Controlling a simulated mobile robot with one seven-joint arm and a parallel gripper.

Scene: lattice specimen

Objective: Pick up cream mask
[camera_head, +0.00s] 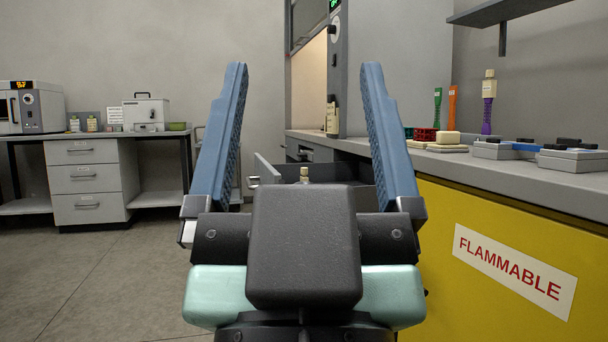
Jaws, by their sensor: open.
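My gripper (304,75) fills the middle of the view, its two blue ribbed fingers spread wide and pointing up and away from me. It is open, with nothing visible between the fingers. I cannot make out a cream mask with certainty. A small cream block (448,137) and a flat cream stack (446,148) sit on the grey counter (560,182) to the right of the right finger, apart from it. Either is too small to identify as the mask. The gripper body hides part of the open drawer (270,172) behind it.
The counter stands over a yellow cabinet (480,235) marked FLAMMABLE, close on the right. Grey flat boxes (572,160), a red rack (425,134) and a purple-and-cream bottle-like object (488,105) stand on it. A desk with drawers (85,180) is at the left. Floor is clear at left front.

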